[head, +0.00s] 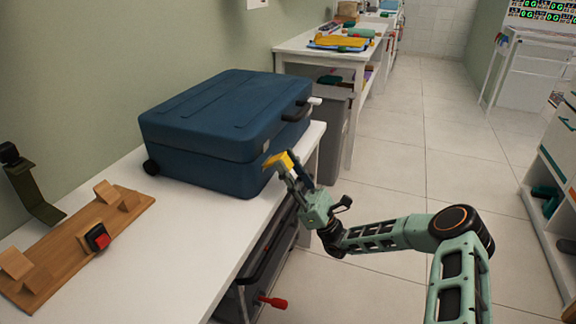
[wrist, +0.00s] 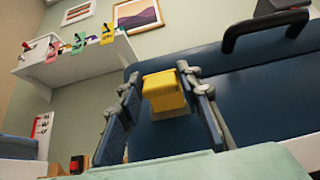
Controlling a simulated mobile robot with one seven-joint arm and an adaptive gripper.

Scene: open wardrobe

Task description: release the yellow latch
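A dark blue suitcase (head: 225,120) lies closed on a white table. Its yellow latch (head: 279,160) is on the front face, near the left end of the front. In the wrist view, the yellow latch (wrist: 163,92) stands out from the blue face above a pale base. My gripper (head: 293,170) reaches the latch from the front right. In the wrist view, my gripper (wrist: 160,76) is open, with one finger on each side of the latch. The right fingertip is very close to the latch; I cannot tell whether it touches. A narrow gap shows at the left finger.
The suitcase's black handle (head: 297,112) and a white piece (head: 315,101) lie farther along its front. A wooden rack (head: 80,250) with a red-and-black object (head: 98,238) is on the white table (head: 175,250). A grey bin (head: 325,130) stands behind.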

